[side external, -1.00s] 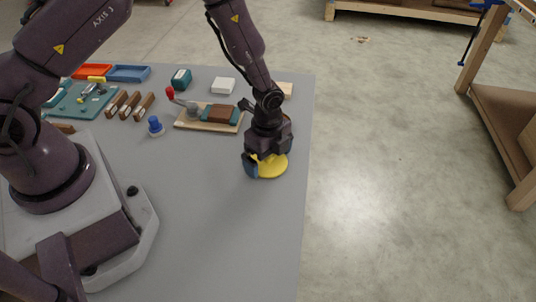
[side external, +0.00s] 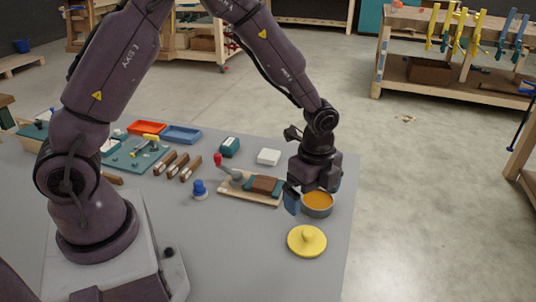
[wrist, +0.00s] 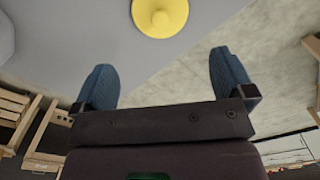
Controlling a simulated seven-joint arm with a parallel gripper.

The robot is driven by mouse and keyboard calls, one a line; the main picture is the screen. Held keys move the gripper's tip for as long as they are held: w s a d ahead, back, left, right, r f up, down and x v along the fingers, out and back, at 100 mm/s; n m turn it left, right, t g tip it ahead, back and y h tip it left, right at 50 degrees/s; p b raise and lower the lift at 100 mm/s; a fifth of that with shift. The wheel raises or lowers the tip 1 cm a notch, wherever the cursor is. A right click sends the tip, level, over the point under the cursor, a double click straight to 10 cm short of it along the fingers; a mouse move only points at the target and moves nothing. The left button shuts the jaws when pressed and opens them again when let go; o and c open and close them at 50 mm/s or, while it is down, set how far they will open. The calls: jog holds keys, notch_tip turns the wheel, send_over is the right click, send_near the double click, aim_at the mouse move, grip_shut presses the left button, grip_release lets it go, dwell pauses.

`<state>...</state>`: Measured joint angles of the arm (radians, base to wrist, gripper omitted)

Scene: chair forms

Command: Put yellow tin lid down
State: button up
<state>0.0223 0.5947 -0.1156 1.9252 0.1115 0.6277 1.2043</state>
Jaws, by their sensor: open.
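The yellow tin lid (side external: 307,240) lies flat on the grey table with its round knob up, near the table's right edge. It also shows at the top of the wrist view (wrist: 160,14), ahead of the fingers and apart from them. An open round tin (side external: 317,203) with orange contents stands just behind the lid. My gripper (side external: 306,203) is beside and partly over the tin, its blue finger at the tin's left. In the wrist view my gripper (wrist: 164,82) has its two blue fingers wide apart with nothing between them.
A wooden board with a brown block and a red-knobbed lever (side external: 252,187) lies behind and left of my gripper. A blue knobbed piece (side external: 199,190) stands left of it. A white block (side external: 268,157) is farther back. The front middle of the table is clear.

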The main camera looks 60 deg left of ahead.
jog(key=s+a+r+n+t, duration=0.2)
jog(key=s+r+n, duration=0.3)
jog(key=r, duration=0.5)
jog(key=s+a+r+n+t, duration=0.2)
jog(key=s+r+n, duration=0.3)
jog(key=r, duration=0.4)
jog(key=s+r+n+t, duration=0.1)
jog(key=s+r+n, duration=0.2)
jog(key=s+n, duration=0.3)
jog(key=s, duration=0.3)
jog(key=shift+a+r+t, duration=0.25)
jog(key=shift+t, duration=0.05)
